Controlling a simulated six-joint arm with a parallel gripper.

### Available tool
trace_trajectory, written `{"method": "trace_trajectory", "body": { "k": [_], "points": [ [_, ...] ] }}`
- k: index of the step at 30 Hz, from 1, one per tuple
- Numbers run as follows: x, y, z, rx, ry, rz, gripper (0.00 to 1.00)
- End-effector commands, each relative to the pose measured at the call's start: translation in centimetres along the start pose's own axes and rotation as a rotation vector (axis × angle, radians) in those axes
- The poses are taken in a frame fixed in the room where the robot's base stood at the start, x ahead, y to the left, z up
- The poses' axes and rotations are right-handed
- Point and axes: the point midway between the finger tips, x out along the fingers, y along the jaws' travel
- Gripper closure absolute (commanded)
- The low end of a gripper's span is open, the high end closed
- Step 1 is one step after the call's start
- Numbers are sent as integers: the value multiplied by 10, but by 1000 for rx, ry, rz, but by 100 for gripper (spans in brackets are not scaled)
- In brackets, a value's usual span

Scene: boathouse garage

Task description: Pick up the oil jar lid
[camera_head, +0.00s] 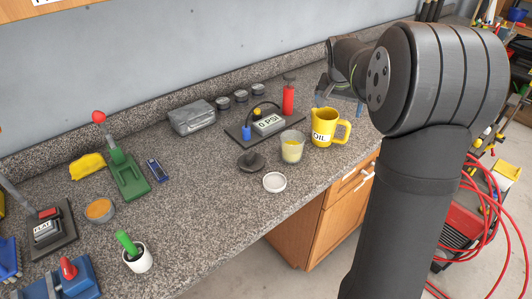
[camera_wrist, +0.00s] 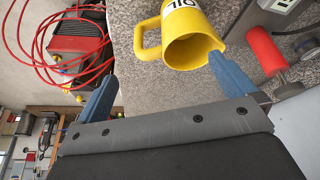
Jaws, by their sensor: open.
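A round white lid (camera_head: 274,182) lies flat on the speckled counter near its front edge, in the head view. A clear glass jar with pale yellow contents (camera_head: 292,146) stands open just behind it. A yellow jug labelled OIL (camera_head: 327,127) stands to the jar's right and shows large in the wrist view (camera_wrist: 188,48). My gripper (camera_wrist: 163,68) is open and empty, its two blue fingers spread, with the jug beyond them in the wrist view. In the head view it is at the back right, partly hidden by my arm. I cannot see the lid in the wrist view.
Behind the jar is a gauge plate marked 0 PSI (camera_head: 268,123) with a red cylinder (camera_head: 288,98). A dark round knob-like piece (camera_head: 252,163) stands left of the lid.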

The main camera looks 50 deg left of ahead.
Motion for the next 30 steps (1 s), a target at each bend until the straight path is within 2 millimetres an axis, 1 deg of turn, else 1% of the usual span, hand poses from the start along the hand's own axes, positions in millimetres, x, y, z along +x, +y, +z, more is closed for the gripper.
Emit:
{"method": "trace_trajectory", "body": {
  "k": [1,5,6,8,9,12,15,19,21,24,26,29,30],
  "points": [
    [-4,-19,6,-96,-20,-11,0],
    [-17,-67,28,-408,-86,-49,0],
    [-21,-82,37,-509,-106,-64,0],
    [-29,-103,49,-660,-134,-90,0],
    [-34,-117,58,-763,-152,-109,0],
    [-48,-150,81,-1013,-193,-163,0],
    [-62,-178,103,-1239,-224,-219,0],
    [-75,-202,126,-1457,-250,-280,0],
    [-80,-209,134,-1534,-258,-303,0],
    [-83,-214,140,-1591,-264,-320,0],
    [-79,-216,143,-1605,-266,-325,0],
    [-65,-216,149,-1607,-269,-326,0],
    [-57,-216,152,-1607,-270,-326,0]
  ]
}}
